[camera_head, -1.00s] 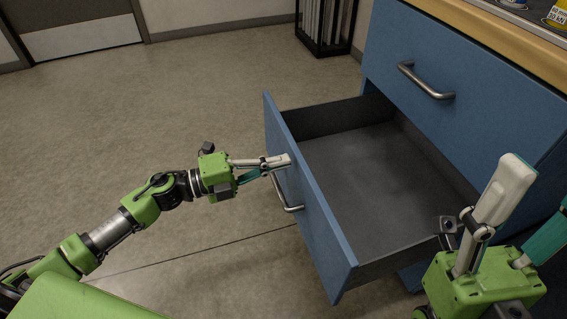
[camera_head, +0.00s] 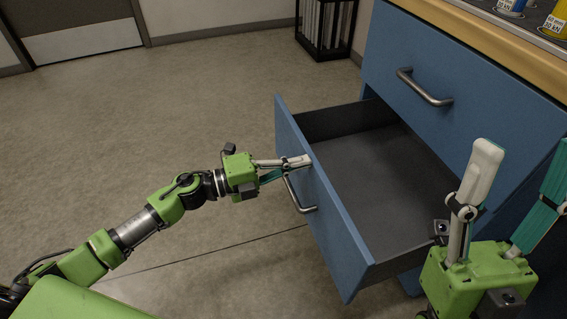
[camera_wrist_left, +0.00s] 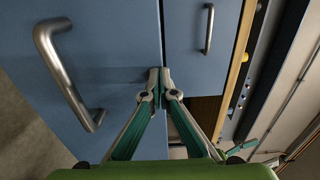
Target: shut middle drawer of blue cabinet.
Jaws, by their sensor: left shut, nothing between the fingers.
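The blue cabinet (camera_head: 490,70) stands at the right. Its middle drawer (camera_head: 330,215) is pulled out below a shut upper drawer, and its dark inside looks empty. The drawer's metal handle (camera_head: 299,197) is on its front; a large handle also shows in the left wrist view (camera_wrist_left: 62,75). My left gripper (camera_head: 302,162) is shut and empty, its tips at the outer face of the drawer front, beside the handle. In the left wrist view its fingertips (camera_wrist_left: 160,76) meet at the blue panel's edge. My right gripper (camera_head: 524,150) is open at the right, in front of the cabinet.
The upper drawer has its own handle (camera_head: 424,87). A black rack (camera_head: 326,28) stands on the floor behind. The floor (camera_head: 150,130) to the left is clear.

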